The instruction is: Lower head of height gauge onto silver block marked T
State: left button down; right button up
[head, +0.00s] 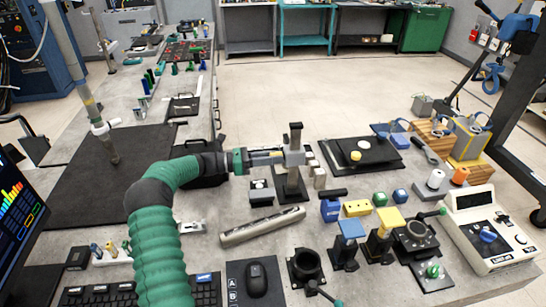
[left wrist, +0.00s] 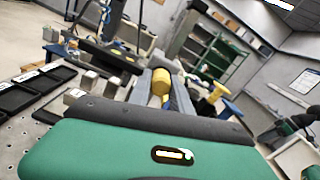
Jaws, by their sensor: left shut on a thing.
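The height gauge (head: 294,188) stands upright on the bench, with a dark post and a grey head (head: 293,157). My left gripper (head: 281,158) reaches it from the left and is shut on the gauge head. The gripper hides part of the head. Small silver blocks (head: 319,177) stand just right of the gauge; they also show in the left wrist view (left wrist: 90,81). Another block sits on a dark holder (head: 262,192) left of the gauge. I cannot read which block has the T. My right gripper is not in view.
A long metal bar (head: 262,225) lies in front of the gauge. A black plate (head: 375,155) with a yellow cylinder is behind right. Blue and yellow blocks (head: 357,207), clamps and a console (head: 490,228) crowd the right. A keyboard and mouse (head: 256,279) lie at the front.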

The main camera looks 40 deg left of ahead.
pick_arm(q)
notch_tip(320, 180, down, 4)
jog(key=shift+r+b, duration=0.1)
jog(key=shift+b, duration=0.2)
jog(key=c, duration=1.6)
grip_release()
jog(key=o, duration=0.4)
jog(key=shift+w+a, duration=0.1)
jog(key=shift+w, duration=0.15)
jog(key=shift+s, duration=0.1)
jog(key=v, duration=0.7)
jog(key=shift+s+a+f, duration=0.15)
jog(key=shift+a+f, duration=0.05)
jog(key=shift+f, duration=0.05)
